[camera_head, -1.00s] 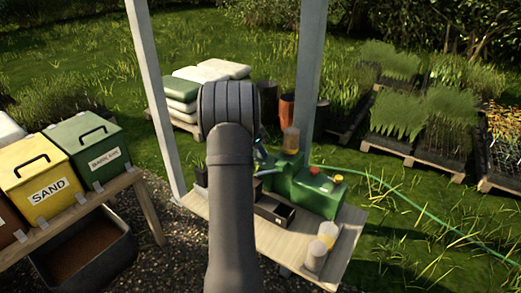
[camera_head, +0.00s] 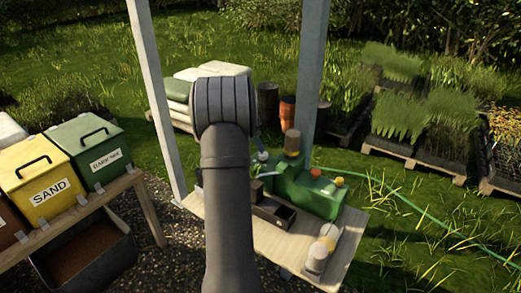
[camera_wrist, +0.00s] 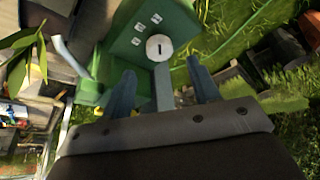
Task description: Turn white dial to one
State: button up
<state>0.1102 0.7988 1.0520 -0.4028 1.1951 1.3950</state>
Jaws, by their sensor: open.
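The white dial (camera_wrist: 159,48) is a round disc with a dark bar mark, on a face of the green machine (camera_wrist: 112,62). Small white labels (camera_wrist: 139,27) sit beside it on the green panel, too small to read surely. I see no contact with the dial.
The table (camera_head: 290,240) also bears a dark open tray (camera_head: 272,213) and pale cylinders (camera_head: 318,255) at the front right. Posts (camera_head: 311,75) rise behind the machine. A green hose runs off right. Sand (camera_head: 42,180) and bark bins stand left.

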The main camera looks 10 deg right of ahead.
aim_at(263, 157)
jog(key=v, duration=1.2)
jog(key=x, duration=1.7)
jog(key=shift+d+f, duration=0.1)
jog(key=shift+f, duration=0.15)
